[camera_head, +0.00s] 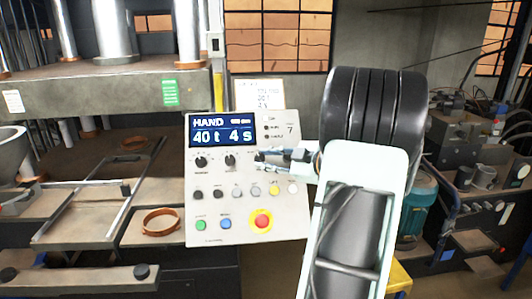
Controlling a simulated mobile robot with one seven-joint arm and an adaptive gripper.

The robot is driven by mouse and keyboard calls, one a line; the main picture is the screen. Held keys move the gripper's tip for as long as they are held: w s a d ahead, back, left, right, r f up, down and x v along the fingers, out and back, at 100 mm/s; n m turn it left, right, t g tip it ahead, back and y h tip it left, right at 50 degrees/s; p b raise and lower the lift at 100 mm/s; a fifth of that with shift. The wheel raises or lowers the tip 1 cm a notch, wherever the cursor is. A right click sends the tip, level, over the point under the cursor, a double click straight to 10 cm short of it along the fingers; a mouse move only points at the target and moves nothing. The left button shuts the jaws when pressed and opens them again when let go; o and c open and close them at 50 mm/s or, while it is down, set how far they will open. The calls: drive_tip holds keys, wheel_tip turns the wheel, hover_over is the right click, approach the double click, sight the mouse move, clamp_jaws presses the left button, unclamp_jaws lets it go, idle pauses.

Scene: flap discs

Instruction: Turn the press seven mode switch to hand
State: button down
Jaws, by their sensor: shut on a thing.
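The press seven control panel (215,232) is a pale box marked with a 7. Its display (222,131) reads "HAND", "40 t" and "4 s". Two black knobs, the left knob (200,162) and the middle knob (230,160), sit below the display. My gripper (262,156) reaches in from the right, its fingertips at the right end of this knob row. It is shut on what appears to be the mode switch, which the fingers mostly hide. The switch's pointer direction cannot be made out.
Below the knobs are several small buttons, a green button (200,225), a blue button (225,224) and a red emergency stop (262,221) on yellow. A press bed with a copper-coloured ring (160,221) is at left.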

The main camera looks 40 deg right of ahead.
drive_tip(key=shift+w+d+r+n+g+y+p, duration=0.1)
drive_tip(key=shift+n+g+y+p, duration=0.1)
drive_tip(key=shift+n+g, duration=0.3)
drive_tip(key=shift+r+n+g+y+p, duration=0.1)
drive_tip(key=shift+n+g+y+p, duration=0.15)
drive_tip(key=shift+n, duration=0.45)
drive_tip(key=shift+g, duration=0.25)
drive_tip(key=c, duration=1.6)
unclamp_jaws()
drive_tip(key=v, duration=1.2)
drive_tip(key=shift+d, duration=0.1)
drive_tip(key=shift+f, duration=0.1)
